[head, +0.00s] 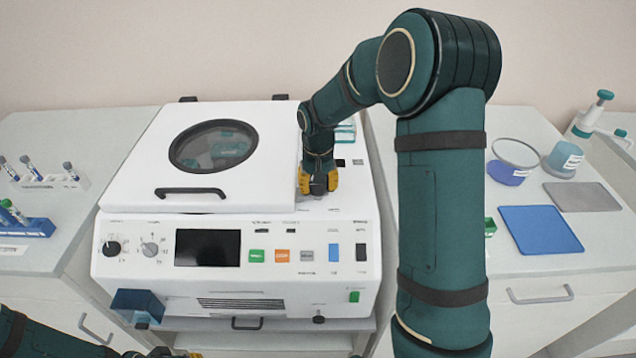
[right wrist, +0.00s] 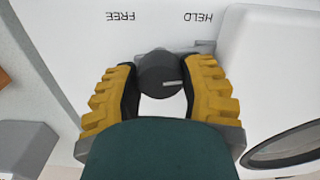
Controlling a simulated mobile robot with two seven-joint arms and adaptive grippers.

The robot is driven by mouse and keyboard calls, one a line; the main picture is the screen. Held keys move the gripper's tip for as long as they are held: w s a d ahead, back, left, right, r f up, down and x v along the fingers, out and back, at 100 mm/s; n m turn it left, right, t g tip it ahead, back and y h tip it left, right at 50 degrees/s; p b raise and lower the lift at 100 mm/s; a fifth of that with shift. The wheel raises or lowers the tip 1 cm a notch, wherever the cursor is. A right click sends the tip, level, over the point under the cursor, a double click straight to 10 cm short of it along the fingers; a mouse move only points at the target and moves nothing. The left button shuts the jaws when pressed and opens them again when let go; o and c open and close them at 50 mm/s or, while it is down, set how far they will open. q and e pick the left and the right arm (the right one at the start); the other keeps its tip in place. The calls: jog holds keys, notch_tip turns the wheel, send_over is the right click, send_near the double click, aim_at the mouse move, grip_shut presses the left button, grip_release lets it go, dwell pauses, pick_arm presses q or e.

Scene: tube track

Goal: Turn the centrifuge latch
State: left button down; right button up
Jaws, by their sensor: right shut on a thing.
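The white centrifuge (head: 125,235) stands in the middle with its lid (head: 150,160) down. Its latch is a dark round knob (right wrist: 158,76), seen in the right wrist view beside the lid. A pale mark on the knob points right in that view, toward the lid side. The upside-down labels FREE and HELD are beyond it. My right gripper (head: 318,183) is at the lid's right side, its yellow fingers (right wrist: 160,82) shut on the knob. In the head view the gripper hides the knob. My left gripper (head: 175,354) is mostly cut off at the bottom edge.
Tubes in racks (head: 25,225) stand at the left. A blue mat (head: 540,229), a grey mat (head: 582,196) and a beaker (head: 565,157) lie on the right bench. My right arm crosses above the centrifuge's right side.

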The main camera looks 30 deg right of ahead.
jog(key=n+p, duration=0.1)
jog(key=n, duration=0.3)
jog(key=shift+n, duration=0.3)
jog(key=n+p, duration=0.1)
jog(key=n, duration=0.2)
jog(key=shift+n, duration=0.3)
jog(key=n+p, duration=0.1)
jog(key=n, duration=0.3)
pick_arm(q)
jog(key=shift+w+a+r+p, duration=0.1)
jog(key=shift+w+r+p, duration=0.15)
jog(key=shift+r, duration=0.45)
jog(key=shift+w+d+r+p, duration=0.1)
jog(key=shift+w+r+p, duration=0.1)
jog(key=shift+r, duration=0.55)
jog(key=shift+w+a+r+p, duration=0.15)
jog(key=shift+w+r, duration=0.1)
jog(key=shift+r, duration=0.45)
pick_arm(e)
jog(key=shift+n, duration=1.8)
jog(key=o, duration=0.9)
jog(key=shift+o, duration=0.2)
notch_tip(320, 180, up, 12)
